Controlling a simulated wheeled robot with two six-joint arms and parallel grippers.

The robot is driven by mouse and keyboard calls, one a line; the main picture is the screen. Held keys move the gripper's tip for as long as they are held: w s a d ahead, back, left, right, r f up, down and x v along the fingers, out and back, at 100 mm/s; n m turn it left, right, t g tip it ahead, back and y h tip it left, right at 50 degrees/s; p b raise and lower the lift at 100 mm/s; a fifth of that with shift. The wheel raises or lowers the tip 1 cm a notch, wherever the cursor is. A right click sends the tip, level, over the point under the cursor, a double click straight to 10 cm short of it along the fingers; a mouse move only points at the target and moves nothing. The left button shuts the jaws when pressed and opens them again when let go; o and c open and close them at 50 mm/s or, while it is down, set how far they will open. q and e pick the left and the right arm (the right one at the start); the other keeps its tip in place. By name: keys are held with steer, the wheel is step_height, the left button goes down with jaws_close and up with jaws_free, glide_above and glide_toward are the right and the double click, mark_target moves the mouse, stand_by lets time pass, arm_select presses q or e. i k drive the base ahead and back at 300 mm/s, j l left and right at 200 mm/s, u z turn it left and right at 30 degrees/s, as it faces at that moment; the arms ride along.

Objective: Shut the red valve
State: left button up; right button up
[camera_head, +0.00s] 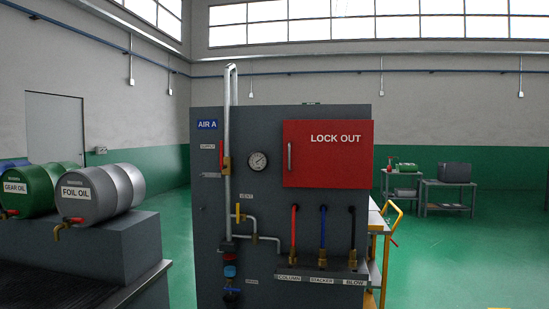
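A red valve handle (222,153) stands upright on the left side of the grey panel (265,215). It sits at a brass valve body (227,164) on the vertical silver pipe (228,110), and appears to run parallel to that pipe. A small label is beside it, too small to read surely. Neither of my grippers shows in the head view, and nothing is touching the handle.
A red LOCK OUT box (328,154), a round gauge (258,161) and a yellow valve handle (238,212) are on the panel. Red, blue and black hoses run below. A yellow-handled cart (385,240) is behind right.

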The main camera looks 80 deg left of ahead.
mark_target(221, 167)
steer(key=j+u, duration=0.15)
steer(key=u, duration=0.35)
steer(key=k+j+u, duration=0.1)
steer(key=u, duration=0.35)
steer(key=j+u, duration=0.3)
steer(key=u, duration=0.2)
steer(key=j+u, duration=0.15)
steer(key=u, duration=0.35)
steer(key=i+j+u, duration=0.2)
steer(key=j, duration=0.25)
steer(key=i+j+u, duration=0.15)
steer(key=j, duration=0.25)
steer(key=i+j+u, duration=0.2)
steer(key=j, duration=0.2)
steer(key=i+j+u, duration=0.15)
steer(key=u, duration=0.3)
